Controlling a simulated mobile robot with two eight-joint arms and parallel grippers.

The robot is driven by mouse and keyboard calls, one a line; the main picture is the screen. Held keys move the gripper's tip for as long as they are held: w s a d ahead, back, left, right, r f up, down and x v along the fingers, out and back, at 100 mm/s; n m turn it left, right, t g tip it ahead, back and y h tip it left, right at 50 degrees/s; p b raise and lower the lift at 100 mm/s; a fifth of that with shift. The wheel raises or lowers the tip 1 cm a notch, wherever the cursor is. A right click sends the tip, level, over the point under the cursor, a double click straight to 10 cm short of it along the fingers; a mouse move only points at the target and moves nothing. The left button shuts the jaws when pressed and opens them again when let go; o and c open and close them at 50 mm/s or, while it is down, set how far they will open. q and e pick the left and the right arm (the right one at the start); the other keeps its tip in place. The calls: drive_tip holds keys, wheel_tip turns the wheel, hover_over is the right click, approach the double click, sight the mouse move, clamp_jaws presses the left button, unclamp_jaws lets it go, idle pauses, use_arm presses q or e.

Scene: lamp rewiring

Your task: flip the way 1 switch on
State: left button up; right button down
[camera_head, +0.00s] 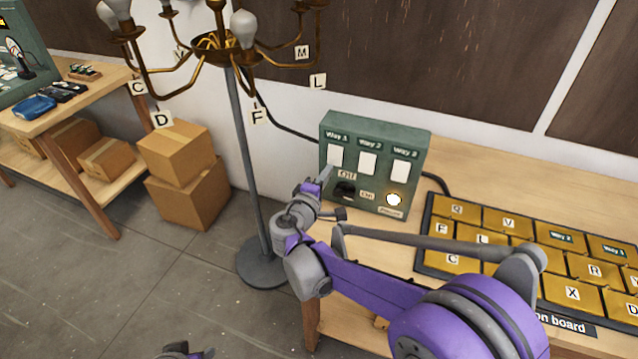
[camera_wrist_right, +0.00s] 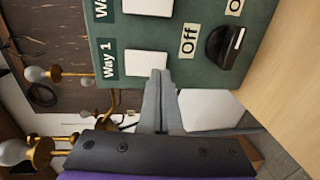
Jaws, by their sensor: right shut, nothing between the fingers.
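The green switch box (camera_head: 375,130) stands on the wooden table. It carries three white rocker switches under way labels. The way 1 switch (camera_head: 335,155) is the leftmost in the head view; it also shows in the right wrist view (camera_wrist_right: 146,62). My right gripper (camera_head: 327,174) is shut and empty, its fingertips at the lower edge of the way 1 switch. In the right wrist view the fingertips (camera_wrist_right: 160,76) overlap that edge; I cannot tell whether they touch. The switch's position is not clear. Part of my left gripper (camera_head: 188,352) shows at the bottom edge; its jaws are unclear.
A black knob (camera_head: 345,190) beside an Off label and a glowing round light (camera_head: 393,199) sit below the switches. A brass lamp (camera_head: 215,45) on a grey pole stands left. A board of lettered tiles (camera_head: 485,240) lies right. Cardboard boxes (camera_head: 190,195) stand on the floor.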

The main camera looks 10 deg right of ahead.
drive_tip(key=shift+x, duration=1.1)
drive_tip(key=shift+w+d, duration=0.15)
drive_tip(key=shift+f, duration=0.1)
